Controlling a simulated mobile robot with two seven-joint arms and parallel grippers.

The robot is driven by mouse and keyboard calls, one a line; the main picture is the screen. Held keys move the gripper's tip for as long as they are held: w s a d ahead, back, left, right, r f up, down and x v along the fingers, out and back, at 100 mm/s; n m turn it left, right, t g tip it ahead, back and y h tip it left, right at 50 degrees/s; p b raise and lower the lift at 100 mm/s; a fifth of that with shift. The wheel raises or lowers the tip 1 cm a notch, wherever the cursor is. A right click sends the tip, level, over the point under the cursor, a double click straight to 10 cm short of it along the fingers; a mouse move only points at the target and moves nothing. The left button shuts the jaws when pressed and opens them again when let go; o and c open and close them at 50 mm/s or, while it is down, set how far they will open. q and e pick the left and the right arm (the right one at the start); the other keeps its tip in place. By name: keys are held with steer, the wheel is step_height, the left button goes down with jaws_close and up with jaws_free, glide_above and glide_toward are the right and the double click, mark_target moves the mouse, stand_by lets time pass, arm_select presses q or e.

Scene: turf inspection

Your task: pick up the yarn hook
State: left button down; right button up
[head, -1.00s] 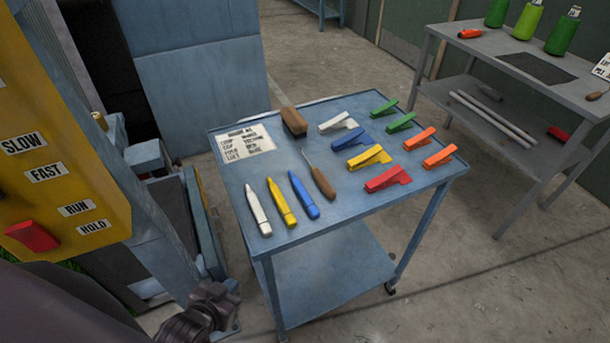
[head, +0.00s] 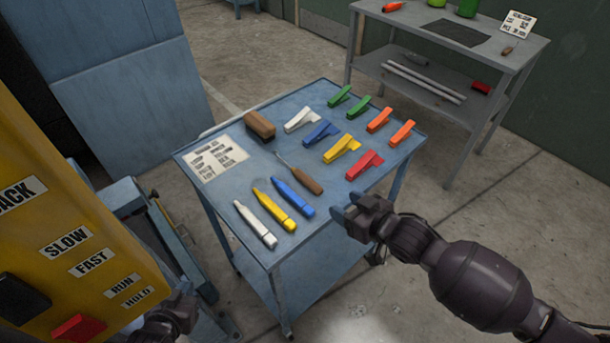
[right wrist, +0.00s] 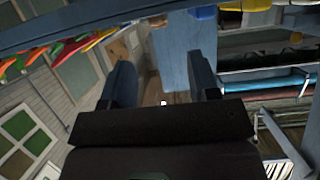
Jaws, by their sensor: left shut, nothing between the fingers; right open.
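The yarn hook (head: 306,180) has a brown wooden handle and a thin metal shank. It lies on the blue cart top (head: 232,208), between the blue marker and the clips. My right gripper (head: 350,213) is open and empty at the cart's near right edge, apart from the hook. Its two spread fingers also show in the right wrist view (right wrist: 163,82), where I cannot make out the hook. My left gripper (head: 172,318) is at the lower left by the yellow panel, shut and partly hidden.
White, yellow and blue markers (head: 293,199) lie left of the hook. A brush (head: 259,125), a printed card (head: 213,157) and several coloured clips (head: 342,148) share the cart. A yellow control panel (head: 70,230) stands at left. A grey table (head: 500,60) stands behind.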

mark_target(319, 190)
steer(key=shift+n+g, duration=0.3)
steer(key=x, duration=0.4)
steer(key=r+x, duration=0.1)
steer(key=x, duration=0.1)
steer(key=shift+w+f, duration=0.1)
steer(key=shift+w, duration=0.35)
steer(key=x, duration=0.4)
steer(key=shift+w+f, duration=0.1)
steer(key=shift+f, duration=0.1)
steer(key=shift+a+f, duration=0.1)
steer(key=shift+f, duration=0.05)
